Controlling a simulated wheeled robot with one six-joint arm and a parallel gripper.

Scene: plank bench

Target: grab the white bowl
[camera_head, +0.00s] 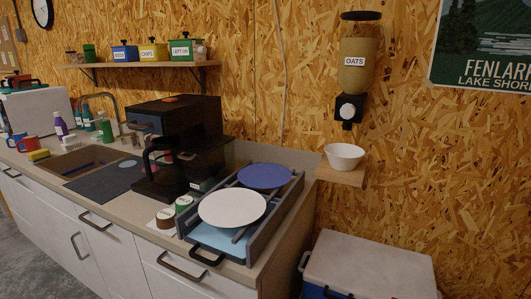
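The white bowl (345,157) stands upright on a small wooden wall shelf (340,176), right of the counter. It sits below the oats dispenser (355,75), with a gap between the dispenser's spout and the bowl's rim. The bowl looks empty as far as its inside shows. My gripper is not in this view, so I cannot see where it is relative to the bowl.
A grey tray rack (262,232) with a white plate (232,207) and a blue plate (265,176) stands at the counter's right end. A black coffee machine (180,140) stands behind it. A white-lidded cooler (368,268) is below the shelf. Space right of the bowl is clear.

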